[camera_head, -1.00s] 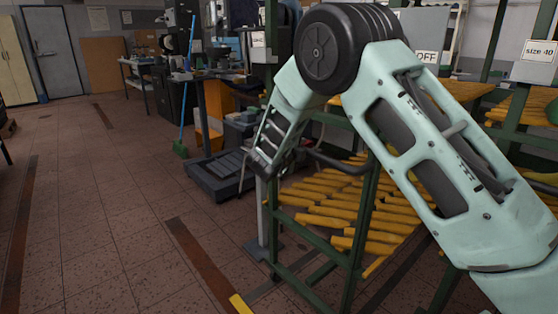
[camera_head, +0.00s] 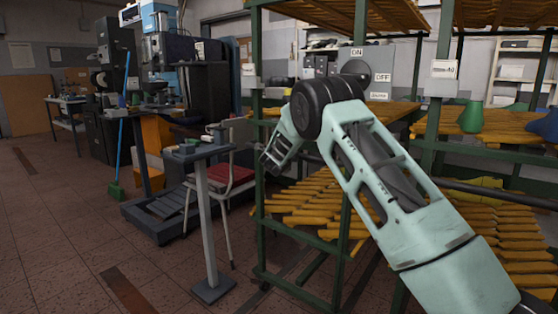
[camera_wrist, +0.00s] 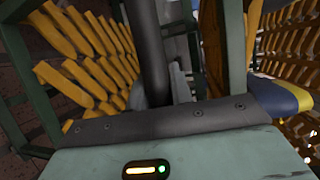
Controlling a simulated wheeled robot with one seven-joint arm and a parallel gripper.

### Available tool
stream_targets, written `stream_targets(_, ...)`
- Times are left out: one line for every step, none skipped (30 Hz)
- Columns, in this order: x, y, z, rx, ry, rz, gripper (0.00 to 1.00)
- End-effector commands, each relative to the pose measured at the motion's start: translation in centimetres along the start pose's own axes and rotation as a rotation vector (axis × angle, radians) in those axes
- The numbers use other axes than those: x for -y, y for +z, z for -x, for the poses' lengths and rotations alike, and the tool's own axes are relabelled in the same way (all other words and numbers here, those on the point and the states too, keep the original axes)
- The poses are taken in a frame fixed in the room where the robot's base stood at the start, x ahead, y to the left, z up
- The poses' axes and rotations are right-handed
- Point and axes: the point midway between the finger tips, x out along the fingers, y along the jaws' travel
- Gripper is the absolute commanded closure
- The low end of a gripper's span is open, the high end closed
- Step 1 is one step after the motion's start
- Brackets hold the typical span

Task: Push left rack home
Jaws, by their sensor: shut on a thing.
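The left rack (camera_head: 261,215) is a green metal frame with shelves of yellow shoe lasts, standing right of centre in the head view. My gripper (camera_head: 270,161) is at its left front side, beside the green upright, with my arm crossing in front of the rack. In the wrist view a dark round bar (camera_wrist: 146,45) runs up from my gripper, between rows of yellow lasts and a green post. My gripper is shut on this bar, which looks like the rack's handle. The fingertips are mostly hidden.
A grey pedestal stand (camera_head: 205,225) and a chair with a red seat (camera_head: 228,178) are close on the left. Another rack with a "size 40" sign (camera_head: 444,69) is at the right. Machines stand behind. The tiled floor at far left is clear.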

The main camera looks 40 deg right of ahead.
Motion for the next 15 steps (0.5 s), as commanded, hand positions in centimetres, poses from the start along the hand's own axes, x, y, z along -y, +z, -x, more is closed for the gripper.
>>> stream_targets(0.2,-0.5,-0.8,-0.005,-0.003,-0.001,1.00)
stream_targets(0.2,-0.6,-1.1,-0.004,-0.002,-0.001,1.00)
stream_targets(0.3,-0.7,-1.5,-0.004,-0.002,-0.001,1.00)
stream_targets(0.4,-0.8,-1.7,-0.004,-0.002,-0.001,1.00)
stream_targets(0.4,-0.9,-1.9,-0.004,-0.002,-0.001,1.00)
stream_targets(0.5,-1.0,-2.1,-0.004,-0.002,-0.001,1.00)
stream_targets(0.6,-1.1,-2.3,-0.003,-0.002,-0.001,1.00)
stream_targets(0.6,-1.1,-2.4,-0.003,-0.001,-0.001,1.00)
stream_targets(0.6,-1.1,-2.5,-0.002,-0.001,-0.001,1.00)
stream_targets(0.6,-1.1,-2.6,-0.002,-0.001,-0.001,1.00)
stream_targets(0.6,-1.1,-2.7,-0.001,-0.001,-0.001,1.00)
stream_targets(0.6,-1.1,-2.7,-0.001,-0.001,-0.001,1.00)
stream_targets(0.6,-1.2,-2.8,-0.001,-0.001,0.000,1.00)
stream_targets(0.7,-1.2,-2.8,-0.001,-0.001,0.000,1.00)
stream_targets(0.7,-1.2,-2.8,-0.001,-0.001,0.000,1.00)
